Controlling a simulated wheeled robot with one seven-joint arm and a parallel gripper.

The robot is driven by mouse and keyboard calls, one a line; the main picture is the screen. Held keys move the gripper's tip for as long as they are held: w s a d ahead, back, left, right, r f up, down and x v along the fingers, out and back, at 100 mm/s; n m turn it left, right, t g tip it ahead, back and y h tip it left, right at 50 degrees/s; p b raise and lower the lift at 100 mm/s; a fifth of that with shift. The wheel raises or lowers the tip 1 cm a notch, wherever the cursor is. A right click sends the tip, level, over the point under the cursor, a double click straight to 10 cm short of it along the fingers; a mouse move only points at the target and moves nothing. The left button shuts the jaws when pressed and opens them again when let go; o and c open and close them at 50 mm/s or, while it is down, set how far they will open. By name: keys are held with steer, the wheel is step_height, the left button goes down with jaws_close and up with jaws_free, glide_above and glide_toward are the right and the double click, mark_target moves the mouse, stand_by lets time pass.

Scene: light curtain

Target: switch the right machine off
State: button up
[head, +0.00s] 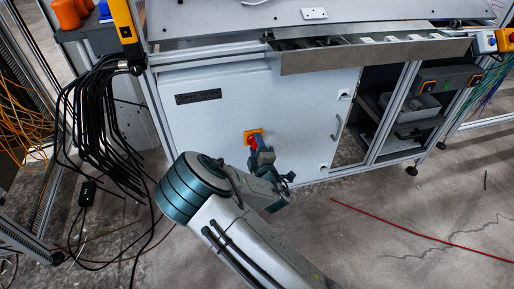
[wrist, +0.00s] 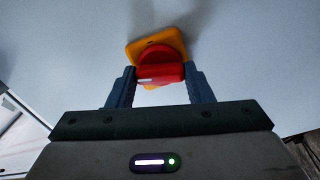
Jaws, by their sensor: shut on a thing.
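A red rotary switch (head: 251,139) on a yellow plate (head: 259,132) sits on the white cabinet door (head: 200,130) below the bench. My gripper (head: 257,150) reaches up to it from below and in front. In the wrist view, the two fingers of my gripper (wrist: 160,82) stand on either side of the red handle (wrist: 160,74) and are shut on it. The yellow plate (wrist: 133,50) shows tilted behind the handle in that view. The lower part of the switch is partly hidden by my gripper in the head view.
Black cables (head: 95,110) hang at the left of the cabinet. An open drawer (head: 370,52) juts out above the door. A shelf unit (head: 410,110) stands to the right. A red cable (head: 420,232) lies on the otherwise mostly clear floor.

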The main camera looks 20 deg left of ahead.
steer(key=shift+n, duration=1.5)
steer(key=o, duration=1)
steer(key=shift+d, duration=0.1)
steer(key=p+v, duration=0.1)
steer(key=v, duration=1.2)
steer(key=shift+s+d, duration=0.1)
steer(key=shift+s, duration=0.3)
